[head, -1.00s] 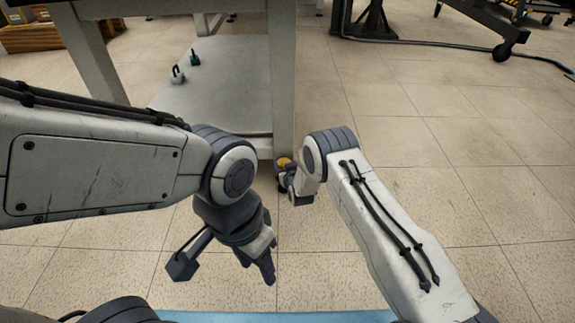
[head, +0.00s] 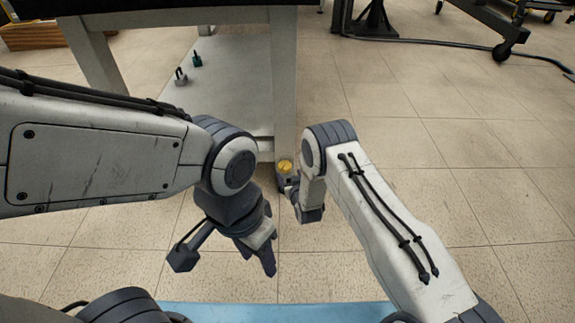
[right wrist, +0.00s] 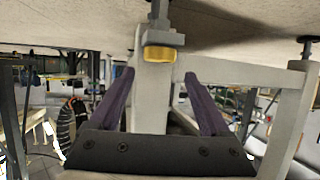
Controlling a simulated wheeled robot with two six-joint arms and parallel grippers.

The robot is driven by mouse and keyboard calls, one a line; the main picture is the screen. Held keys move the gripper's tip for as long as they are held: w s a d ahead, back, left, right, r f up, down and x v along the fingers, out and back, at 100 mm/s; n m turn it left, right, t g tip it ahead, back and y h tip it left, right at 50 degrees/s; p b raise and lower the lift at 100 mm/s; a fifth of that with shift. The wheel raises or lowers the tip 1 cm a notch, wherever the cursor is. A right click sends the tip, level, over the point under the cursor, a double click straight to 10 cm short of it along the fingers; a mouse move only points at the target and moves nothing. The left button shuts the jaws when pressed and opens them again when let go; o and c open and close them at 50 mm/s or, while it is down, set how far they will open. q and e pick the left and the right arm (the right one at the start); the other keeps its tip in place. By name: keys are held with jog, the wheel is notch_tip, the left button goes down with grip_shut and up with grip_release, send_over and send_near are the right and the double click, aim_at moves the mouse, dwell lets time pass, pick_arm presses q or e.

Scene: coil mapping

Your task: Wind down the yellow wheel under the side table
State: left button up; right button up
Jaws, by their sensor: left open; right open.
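The yellow wheel (head: 285,166) sits low at the foot of the side table's near leg (head: 285,90). In the right wrist view, which looks upside down, the yellow wheel (right wrist: 159,53) is on the levelling foot at the leg's end. My right gripper (right wrist: 160,74) is open, its two dark fingers pointing toward the wheel. The wheel lies just beyond the fingertips, roughly centred between them, and nothing is held. In the head view my right gripper (head: 292,184) is small and partly hidden beside the leg. My left gripper (head: 264,258) is open and empty, well short of the table.
The side table has a low shelf (head: 220,100) with two small items (head: 188,68) on it. A dark cable (head: 430,40) and a wheeled cart (head: 490,30) are at the back right. The tiled floor (head: 430,150) to the right is clear.

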pick_arm(q)
jog(key=shift+r+p, duration=0.45)
jog(key=shift+r, duration=0.5)
pick_arm(e)
jog(key=shift+v, duration=1.55)
